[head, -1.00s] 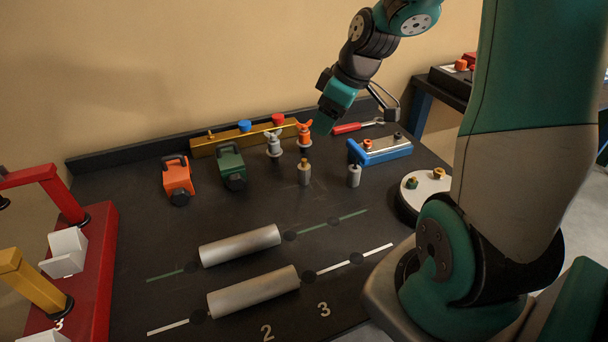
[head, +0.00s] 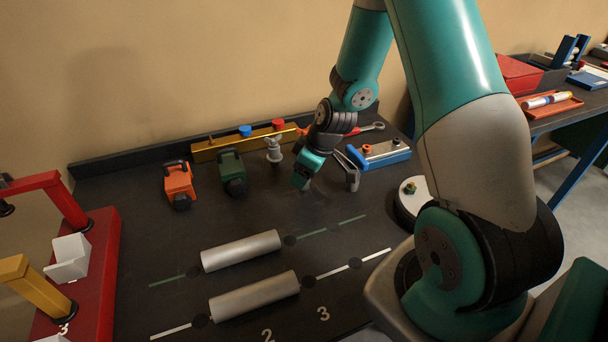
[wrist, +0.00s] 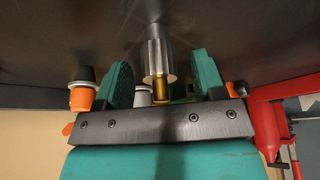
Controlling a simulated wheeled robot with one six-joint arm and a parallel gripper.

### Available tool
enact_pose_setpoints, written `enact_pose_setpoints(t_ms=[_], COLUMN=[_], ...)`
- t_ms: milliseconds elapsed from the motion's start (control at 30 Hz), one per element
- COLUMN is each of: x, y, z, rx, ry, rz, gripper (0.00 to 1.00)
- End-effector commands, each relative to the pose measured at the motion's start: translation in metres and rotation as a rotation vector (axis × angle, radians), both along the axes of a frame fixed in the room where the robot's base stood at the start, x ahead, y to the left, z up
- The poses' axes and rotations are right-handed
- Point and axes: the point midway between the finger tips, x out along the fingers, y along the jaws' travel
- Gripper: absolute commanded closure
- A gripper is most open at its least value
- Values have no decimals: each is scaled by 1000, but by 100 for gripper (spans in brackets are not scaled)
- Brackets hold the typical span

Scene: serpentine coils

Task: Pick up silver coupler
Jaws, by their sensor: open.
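A silver cylindrical coupler with a brass stem (wrist: 157,55) stands between the two green fingers of my gripper (wrist: 160,72) in the wrist view. The fingers are open, with a visible gap on each side of it. In the head view my gripper (head: 302,180) points down over the table and largely hides this coupler. A second grey cylindrical piece (head: 353,180) stands just to the right of my gripper in the head view, its top partly covered.
A grey valve-like piece (head: 273,150), a green block (head: 232,172) and an orange block (head: 179,184) stand to the left. A blue tray (head: 385,155) lies behind right. Two silver tubes (head: 241,250) (head: 254,295) lie in front. A white round disc (head: 412,198) sits at right.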

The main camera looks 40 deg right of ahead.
Motion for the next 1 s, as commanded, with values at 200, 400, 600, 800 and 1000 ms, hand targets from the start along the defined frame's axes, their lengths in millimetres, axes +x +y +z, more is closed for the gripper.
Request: enact_pose_setpoints(t_ms=[200, 400, 600, 800, 1000], x=[7, 7, 7, 7, 7], y=[3, 3, 3, 3, 3], z=[-16, -16, -16, -16, -11], rx=[-1, -1, 0, -1, 0], ry=[-2, -3, -2, -3, -4], rz=[1, -1, 0, -1, 0], gripper=[37, 40, 86, 94, 94])
